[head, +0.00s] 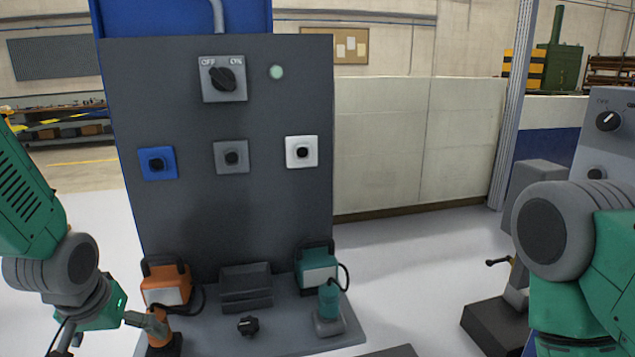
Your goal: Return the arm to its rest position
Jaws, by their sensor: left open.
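My left arm comes in from the left edge and bends down to its wrist. My left gripper (66,343) is open at the lower left, partly cut off by the bottom edge. It is left of the orange hand tool (161,326), and I see nothing held in it. A grey piece reaches from near my wrist toward this tool; I cannot tell which it belongs to. My right arm (566,245) is folded at the right edge, and its gripper is out of view.
A dark panel (215,110) carries an OFF/ON rotary switch (222,79) and blue, grey and white button plates. On its base shelf (285,338) stand an orange box (167,289), a teal box (318,266), a teal tool (328,301) and a black knob (248,326). Grey machinery stands right.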

